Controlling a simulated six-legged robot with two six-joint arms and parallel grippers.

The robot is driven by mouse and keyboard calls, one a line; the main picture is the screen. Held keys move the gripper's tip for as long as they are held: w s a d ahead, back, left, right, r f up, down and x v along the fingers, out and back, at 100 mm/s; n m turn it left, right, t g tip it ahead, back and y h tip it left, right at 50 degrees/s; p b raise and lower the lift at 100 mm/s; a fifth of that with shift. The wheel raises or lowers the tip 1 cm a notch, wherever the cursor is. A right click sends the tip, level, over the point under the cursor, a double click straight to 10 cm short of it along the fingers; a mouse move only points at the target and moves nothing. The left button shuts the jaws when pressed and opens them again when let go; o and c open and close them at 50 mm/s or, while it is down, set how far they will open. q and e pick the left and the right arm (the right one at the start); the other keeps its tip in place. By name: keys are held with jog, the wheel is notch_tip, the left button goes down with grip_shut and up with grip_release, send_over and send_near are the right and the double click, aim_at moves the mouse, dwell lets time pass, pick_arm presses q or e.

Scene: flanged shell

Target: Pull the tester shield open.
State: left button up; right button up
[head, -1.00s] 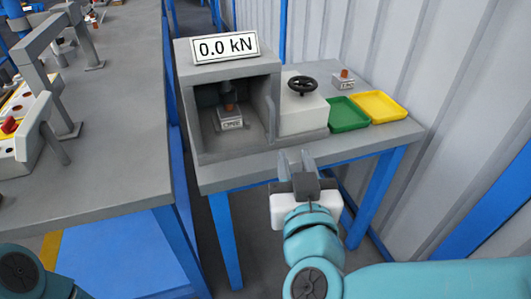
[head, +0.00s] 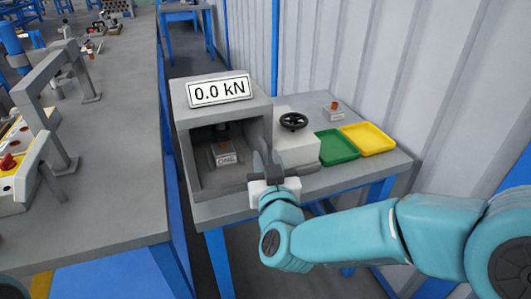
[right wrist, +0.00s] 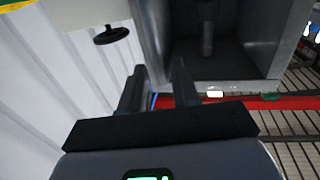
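The tester is a grey box (head: 180,165) with a "0.0 kN" display (head: 219,90) on top. Its front shows a dark recess holding a small block (head: 223,156) marked "ONE" under a ram. No distinct shield panel can be made out, so I cannot tell whether one covers the recess. My right gripper (head: 267,165) is in front of the recess's lower right edge, partly hiding it. In the right wrist view its two fingers (right wrist: 160,88) are apart with nothing visibly held; the recess (right wrist: 225,55) lies beyond them. My left gripper is out of view.
A black handwheel (head: 293,121) sits on a white block right of the recess. A green tray (head: 337,147) and a yellow tray (head: 368,139) lie farther right on the grey table, before a corrugated wall (head: 400,70). A long workbench (head: 110,140) stands at left.

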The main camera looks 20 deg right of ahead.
jog(key=shift+w+d, duration=0.2)
jog(key=shift+w, duration=0.85)
jog(key=shift+c, duration=0.3)
grip_shut()
jog(key=shift+s+a, duration=0.15)
jog(key=shift+a, duration=0.05)
